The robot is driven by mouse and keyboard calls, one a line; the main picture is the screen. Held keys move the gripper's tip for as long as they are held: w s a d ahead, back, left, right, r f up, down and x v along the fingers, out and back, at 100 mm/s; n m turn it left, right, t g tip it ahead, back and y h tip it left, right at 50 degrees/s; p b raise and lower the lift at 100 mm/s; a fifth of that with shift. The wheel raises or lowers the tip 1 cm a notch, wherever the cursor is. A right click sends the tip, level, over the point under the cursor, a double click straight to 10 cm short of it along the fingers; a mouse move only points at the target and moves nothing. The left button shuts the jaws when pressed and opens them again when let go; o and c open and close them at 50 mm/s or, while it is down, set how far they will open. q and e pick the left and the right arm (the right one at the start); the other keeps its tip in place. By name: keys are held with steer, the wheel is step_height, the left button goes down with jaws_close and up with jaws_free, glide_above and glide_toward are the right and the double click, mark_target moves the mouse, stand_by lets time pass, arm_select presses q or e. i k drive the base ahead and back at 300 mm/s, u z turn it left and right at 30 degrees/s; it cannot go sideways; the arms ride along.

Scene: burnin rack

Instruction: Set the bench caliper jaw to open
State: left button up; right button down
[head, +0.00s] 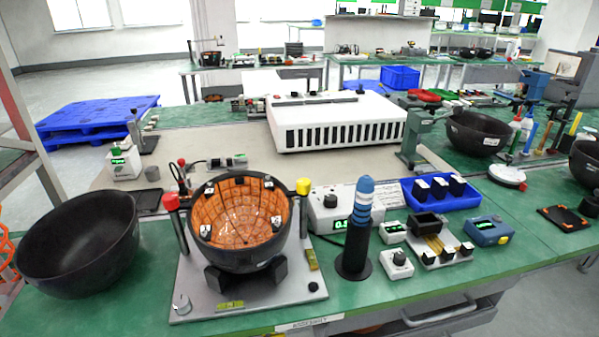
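I cannot tell for certain which item is the bench caliper. A low light-coloured fixture (443,250) with black blocks and a yellowish strip sits on the green bench at the right of the middle. A green-grey upright stand (411,140) stands behind it, at the front right of the white slotted box. Its jaw details are too small to read, so I cannot tell whether any jaw is open or shut. Neither of my grippers is in view.
A black bowl with an orange lining (240,222) sits in a fixture on a grey plate (205,305). An empty black bowl (80,240) is at left. A blue-and-white striped cylinder (361,215) stands upright in a black holder. A blue tray (465,201) holds black blocks.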

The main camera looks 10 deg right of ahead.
mark_target(230, 161)
steer(key=i, duration=1.05)
steer(key=u, duration=0.05)
